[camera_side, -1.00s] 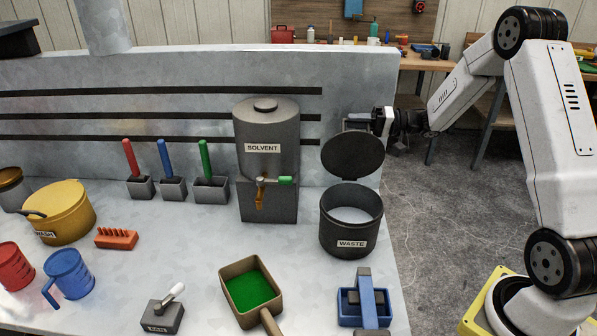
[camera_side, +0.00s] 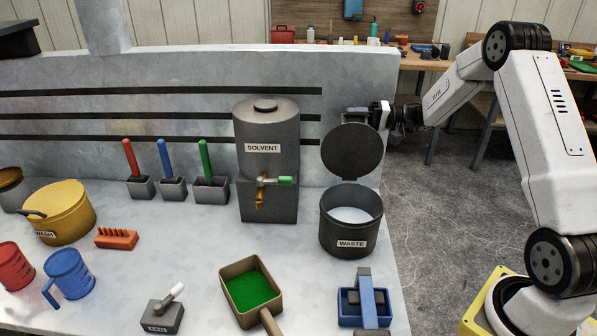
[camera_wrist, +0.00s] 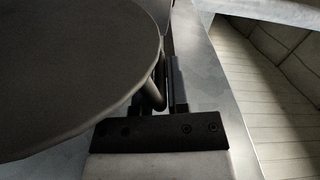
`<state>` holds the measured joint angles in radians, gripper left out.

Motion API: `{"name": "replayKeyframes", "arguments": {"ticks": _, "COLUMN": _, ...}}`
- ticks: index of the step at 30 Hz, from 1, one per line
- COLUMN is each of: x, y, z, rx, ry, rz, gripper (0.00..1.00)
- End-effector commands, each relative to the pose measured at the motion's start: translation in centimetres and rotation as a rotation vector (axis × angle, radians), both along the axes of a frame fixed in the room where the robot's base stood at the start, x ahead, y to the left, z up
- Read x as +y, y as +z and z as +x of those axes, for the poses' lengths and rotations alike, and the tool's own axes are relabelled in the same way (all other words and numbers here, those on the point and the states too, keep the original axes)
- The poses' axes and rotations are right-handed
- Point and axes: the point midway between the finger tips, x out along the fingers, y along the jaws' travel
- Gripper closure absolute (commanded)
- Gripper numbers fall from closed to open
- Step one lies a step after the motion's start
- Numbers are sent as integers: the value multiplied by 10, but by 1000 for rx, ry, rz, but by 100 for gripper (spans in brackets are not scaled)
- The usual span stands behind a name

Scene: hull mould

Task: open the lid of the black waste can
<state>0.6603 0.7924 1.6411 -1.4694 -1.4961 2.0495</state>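The black waste can (camera_side: 350,222) stands near the right end of the bench, labelled WASTE. Its round black lid (camera_side: 352,151) is raised on its hinge at the back, steeply tilted, and the can's mouth is uncovered. My gripper (camera_side: 358,119) is behind the lid's upper edge, and the lid partly hides its fingers. In the wrist view the lid (camera_wrist: 70,70) fills the left side. A curved dark rod, seemingly the lid's handle (camera_wrist: 154,92), lies at the fingers of my gripper (camera_wrist: 160,88). I cannot tell whether they are closed on it.
The solvent tank (camera_side: 266,140) with its green-handled tap stands just left of the can. A blue tray (camera_side: 348,310) and a pan with green contents (camera_side: 249,290) lie in front. The bench's back wall (camera_side: 190,70) rises behind.

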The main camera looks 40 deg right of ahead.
Motion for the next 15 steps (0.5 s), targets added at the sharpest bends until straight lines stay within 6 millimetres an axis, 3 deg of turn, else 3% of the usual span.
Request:
{"name": "replayKeyframes", "arguments": {"ticks": 1, "x": -1, "y": 2, "z": 1, "rx": -4, "ry": -2, "rz": -2, "gripper": 65}}
{"name": "replayKeyframes", "arguments": {"ticks": 3, "x": -1, "y": 1, "z": 0, "rx": -2, "ry": -2, "rz": -2, "gripper": 50}}
{"name": "replayKeyframes", "arguments": {"ticks": 15, "x": -2, "y": -1, "z": -2, "rx": 2, "ry": 0, "rz": -1, "gripper": 50}}
